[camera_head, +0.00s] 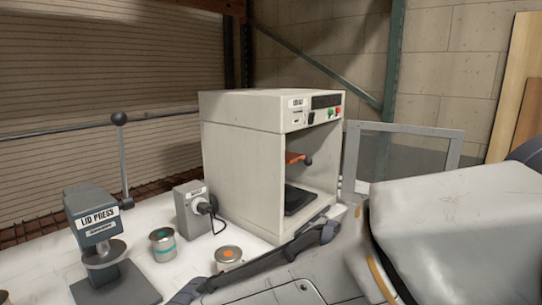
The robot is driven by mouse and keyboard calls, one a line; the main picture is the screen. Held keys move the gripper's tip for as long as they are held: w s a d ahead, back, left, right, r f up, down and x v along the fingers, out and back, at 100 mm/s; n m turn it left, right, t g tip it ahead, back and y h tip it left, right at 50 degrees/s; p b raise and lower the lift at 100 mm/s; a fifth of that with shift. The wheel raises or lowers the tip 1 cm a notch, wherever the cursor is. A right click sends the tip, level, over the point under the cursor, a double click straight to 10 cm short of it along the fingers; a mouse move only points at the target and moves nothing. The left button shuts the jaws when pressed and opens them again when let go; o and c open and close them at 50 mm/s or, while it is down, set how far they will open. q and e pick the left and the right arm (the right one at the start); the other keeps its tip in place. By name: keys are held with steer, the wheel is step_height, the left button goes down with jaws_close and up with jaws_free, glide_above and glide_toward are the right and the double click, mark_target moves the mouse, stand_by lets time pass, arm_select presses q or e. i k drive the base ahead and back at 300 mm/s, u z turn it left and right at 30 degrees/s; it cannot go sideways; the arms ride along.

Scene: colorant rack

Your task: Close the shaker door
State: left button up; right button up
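The shaker (236,165) is a white box-shaped cabinet on the white bench, with its front opening facing right. Its door (352,160), a grey frame with a see-through panel, stands open and swung out to the right of the opening. Inside the cabinet are a dark base plate (299,199) and an orange clamp plate (294,157) with a dark knob; no can shows between them. My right arm fills the lower right and hides the door's lower part. Its fingertips cannot be made out clearly. My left gripper is not in view.
A lid press (92,215) with a tall lever stands at the left. A small grey device (188,212) sits beside the shaker. Two open cans, one with teal colour (162,248) and one with orange (228,257), stand in front. Wooden boards (508,90) lean at the back right.

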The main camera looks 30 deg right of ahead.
mark_target(354, 127)
steer(key=z, duration=0.5)
steer(key=k, duration=0.6)
steer(key=z, duration=1.25)
steer(key=i, duration=1)
steer(key=z, duration=0.4)
steer(key=i, duration=1.1)
steer(key=u, duration=0.35)
